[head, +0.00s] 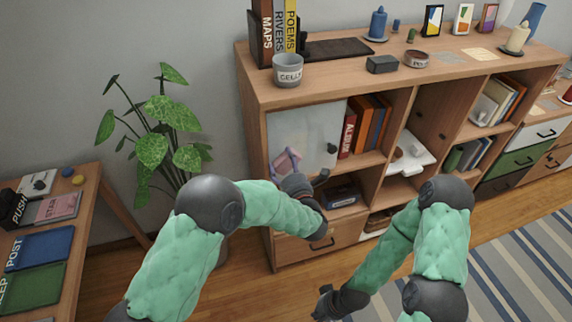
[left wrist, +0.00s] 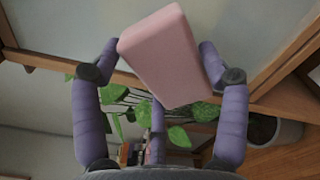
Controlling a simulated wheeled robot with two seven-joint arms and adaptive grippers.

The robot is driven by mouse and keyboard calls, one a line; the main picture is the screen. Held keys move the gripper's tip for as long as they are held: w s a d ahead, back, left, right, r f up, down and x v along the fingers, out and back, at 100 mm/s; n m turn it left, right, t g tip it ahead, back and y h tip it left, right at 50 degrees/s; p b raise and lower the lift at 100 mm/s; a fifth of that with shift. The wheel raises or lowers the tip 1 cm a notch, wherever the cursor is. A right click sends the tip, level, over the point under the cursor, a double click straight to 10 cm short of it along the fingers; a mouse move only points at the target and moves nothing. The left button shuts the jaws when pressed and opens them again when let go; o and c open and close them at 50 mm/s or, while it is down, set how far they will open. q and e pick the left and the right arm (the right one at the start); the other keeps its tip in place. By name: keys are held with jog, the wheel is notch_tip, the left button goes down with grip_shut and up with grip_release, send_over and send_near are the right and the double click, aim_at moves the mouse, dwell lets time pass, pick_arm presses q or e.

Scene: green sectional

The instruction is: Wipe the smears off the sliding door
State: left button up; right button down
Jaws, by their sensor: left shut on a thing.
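The sliding door (head: 305,128) is a pale grey panel covering the left compartment of the wooden sideboard. A dark patch (head: 332,148) shows near its lower right; I cannot tell whether it is a smear or a handle. My left gripper (head: 286,162) is shut on a pink sponge (head: 284,165), at the door's lower left corner. In the left wrist view the sponge (left wrist: 165,55) is a pink block between purple fingers, close to a pale surface; contact is unclear. My right gripper (head: 325,302) hangs low over the floor, apart from the sideboard; its fingers are too small to read.
A leafy plant (head: 165,125) stands left of the sideboard. Open shelves right of the door hold books (head: 370,122) and a white item (head: 408,152). A grey pot (head: 289,70) sits on top above the door. A table (head: 80,195) with books is at left.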

pick_arm(q)
jog(key=shift+w+a, duration=0.15)
jog(key=shift+w, duration=0.3)
